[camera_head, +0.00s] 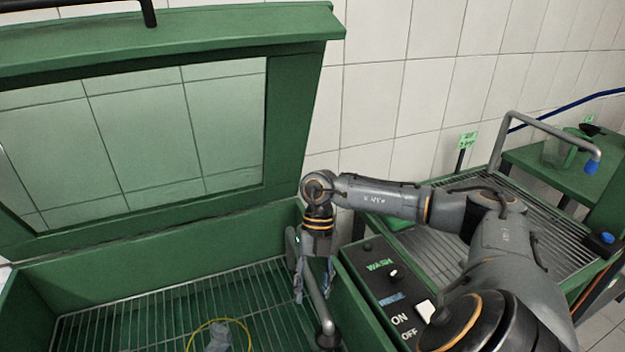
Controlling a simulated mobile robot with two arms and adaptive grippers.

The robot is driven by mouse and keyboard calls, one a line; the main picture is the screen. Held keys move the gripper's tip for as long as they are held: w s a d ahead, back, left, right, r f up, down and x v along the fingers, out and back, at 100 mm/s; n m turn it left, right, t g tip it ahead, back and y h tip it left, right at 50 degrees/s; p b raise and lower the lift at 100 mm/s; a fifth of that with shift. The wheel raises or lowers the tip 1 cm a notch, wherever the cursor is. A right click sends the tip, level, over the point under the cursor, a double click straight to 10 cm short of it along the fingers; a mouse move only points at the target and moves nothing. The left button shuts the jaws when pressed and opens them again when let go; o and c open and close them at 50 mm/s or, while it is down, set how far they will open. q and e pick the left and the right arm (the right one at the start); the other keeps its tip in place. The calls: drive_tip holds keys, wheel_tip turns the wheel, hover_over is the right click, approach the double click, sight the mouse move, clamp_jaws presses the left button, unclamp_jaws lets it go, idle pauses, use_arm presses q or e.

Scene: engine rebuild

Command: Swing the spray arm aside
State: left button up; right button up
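The spray arm (313,290) is a grey bent tube at the right inner side of the green wash cabinet (150,252). It runs down toward the front and ends in a dark nozzle or knob (327,338). My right gripper (314,286) points down over the tube, with its fingers apart. One finger hangs on the tube's left side and the other on its right. I cannot tell whether either finger touches the tube. My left gripper is not in view.
The cabinet's windowed lid (292,130) stands open at the back. A yellow ring (190,335) around a grey part (218,337) lies on the wire rack (120,325). A control panel (378,280) is right of the gripper. A slatted drain table (560,235) stands farther right.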

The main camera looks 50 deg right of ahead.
drive_tip(key=v, duration=1.2)
idle(0.7)
